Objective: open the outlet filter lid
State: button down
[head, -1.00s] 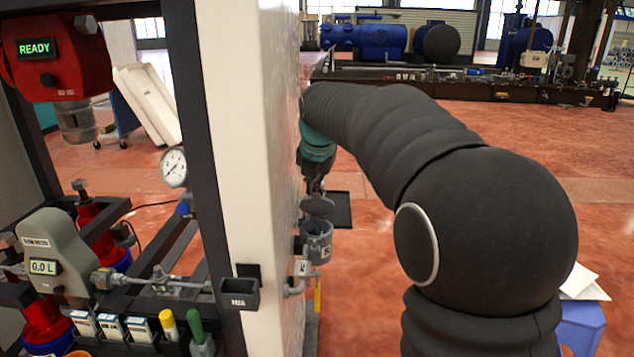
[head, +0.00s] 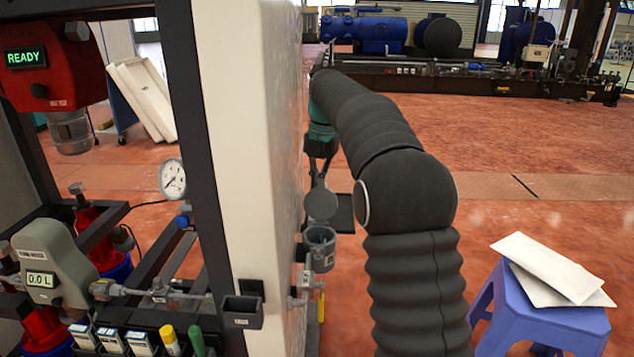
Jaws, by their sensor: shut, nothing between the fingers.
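The outlet filter is a grey cup (head: 320,236) on the right side of the white panel, with a pale label on its front. Its round grey lid (head: 321,204) stands raised above the cup, its disc turned toward the camera. The dark mouth of the cup shows below it. My gripper (head: 318,176) points down just above and behind the lid. It is shut and empty. Its fingertips are small and partly hidden, so I cannot tell whether they touch the lid.
The white panel (head: 245,160) stands close left of my gripper. A small black holder (head: 242,311) sticks out from its front edge. A blue stool (head: 540,325) with papers (head: 548,266) stands at the right. The red floor between is clear.

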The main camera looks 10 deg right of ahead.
jog(key=shift+w+d+f, duration=0.1)
jog(key=shift+w+f, duration=0.25)
jog(key=shift+w, duration=0.1)
jog(key=shift+w+d+f, duration=0.1)
jog(key=shift+f, duration=0.05)
dwell(0.3)
notch_tip(320, 180, up, 12)
jog(key=f, duration=0.1)
jog(key=s+r+m+t, duration=0.1)
jog(key=s+r+m, duration=0.4)
jog(key=s+m, duration=0.35)
jog(key=s+f+m+t, duration=0.1)
jog(key=s+f+m, duration=0.6)
jog(key=s, duration=0.3)
jog(key=s+f+m+t, duration=0.1)
jog(key=s+f+m, duration=0.6)
jog(key=s, duration=0.4)
jog(key=s+d+f+m+t+h, duration=0.1)
jog(key=s+f+m+t, duration=0.1)
jog(key=s+f+m, duration=0.5)
jog(key=s, duration=0.3)
jog(key=shift+s+f, duration=0.15)
jog(key=shift+f, duration=0.1)
